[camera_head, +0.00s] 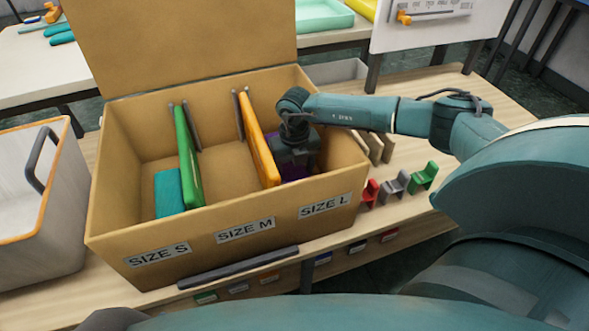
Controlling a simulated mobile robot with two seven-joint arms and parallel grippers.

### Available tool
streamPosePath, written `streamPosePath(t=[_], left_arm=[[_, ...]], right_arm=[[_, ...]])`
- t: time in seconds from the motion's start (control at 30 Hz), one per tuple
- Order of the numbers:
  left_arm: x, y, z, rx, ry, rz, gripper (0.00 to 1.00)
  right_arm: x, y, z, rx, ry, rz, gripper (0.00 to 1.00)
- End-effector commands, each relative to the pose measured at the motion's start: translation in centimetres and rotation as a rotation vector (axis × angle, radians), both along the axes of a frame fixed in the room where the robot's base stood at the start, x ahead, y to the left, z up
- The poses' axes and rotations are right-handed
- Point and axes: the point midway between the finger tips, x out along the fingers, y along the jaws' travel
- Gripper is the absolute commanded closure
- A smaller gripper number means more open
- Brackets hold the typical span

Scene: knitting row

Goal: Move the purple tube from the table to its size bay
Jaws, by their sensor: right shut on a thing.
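The purple tube (295,172) is inside the size L bay of the tan box (110,218), mostly hidden by my right gripper. My right gripper (296,162) reaches down into that bay from the right and is shut on the purple tube. Whether the tube touches the bay floor cannot be told. An orange divider (259,140) stands just left of the gripper, and a green divider (187,157) stands farther left. Labels on the box front read SIZE S (157,255), SIZE M (246,229) and SIZE L (325,205). My left gripper is not in view.
A teal block (168,192) lies in the size S bay; the size M bay looks empty. A white bin with an orange rim (62,123) stands at the left. Small red (370,193), grey and green (424,177) pieces stand on the table right of the box.

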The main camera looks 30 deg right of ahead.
Motion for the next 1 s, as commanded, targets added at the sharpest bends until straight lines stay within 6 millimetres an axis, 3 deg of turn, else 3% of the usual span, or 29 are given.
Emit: streamPosePath(t=[0.37, 0.4, 0.63, 1.0], left_arm=[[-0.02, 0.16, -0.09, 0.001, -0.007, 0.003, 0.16], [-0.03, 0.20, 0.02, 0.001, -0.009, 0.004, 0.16], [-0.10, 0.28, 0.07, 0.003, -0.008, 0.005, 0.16], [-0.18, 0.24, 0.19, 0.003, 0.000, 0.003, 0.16]], right_arm=[[0.05, 0.02, -0.72, 0.001, -0.002, 0.000, 0.59], [0.06, 0.01, -0.67, 0.001, -0.002, 0.000, 0.36], [0.06, 0.03, -0.61, 0.001, -0.002, 0.000, 0.17], [0.10, -0.01, 0.27, 0.000, -0.003, 0.000, 0.16]])
